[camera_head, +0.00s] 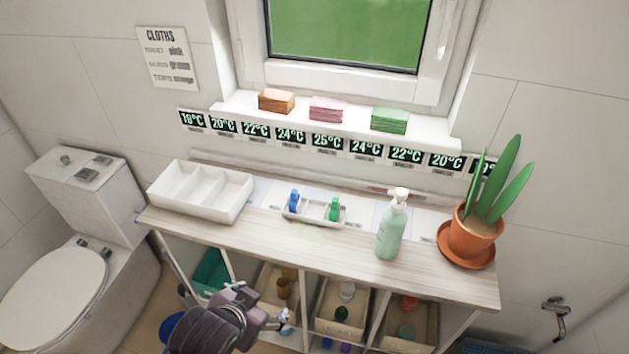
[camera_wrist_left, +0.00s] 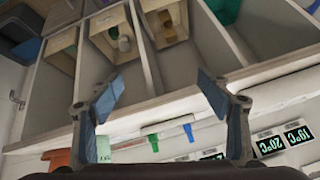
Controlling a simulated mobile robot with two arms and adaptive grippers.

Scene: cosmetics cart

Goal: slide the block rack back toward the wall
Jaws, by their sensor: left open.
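The block rack (camera_head: 314,219) is a small white tray on the wooden cart top, near the middle. A blue block (camera_head: 294,201) stands at its left end and a green block (camera_head: 334,209) nearer its right end. In the left wrist view the picture is turned over, and the blue block (camera_wrist_left: 188,132) and green block (camera_wrist_left: 153,142) show beyond the cart's front edge. My left gripper (camera_wrist_left: 160,95) is open and empty. In the head view it (camera_head: 283,321) is in front of the cart's open shelves, below the top and apart from the rack. My right gripper is not in view.
A white divided box (camera_head: 200,212) stands left of the rack. A green pump bottle (camera_head: 391,228) and a potted plant (camera_head: 473,232) stand to the right. Bins fill the shelves below. Behind the cart are the tiled wall and a sill (camera_head: 350,115) with folded cloths.

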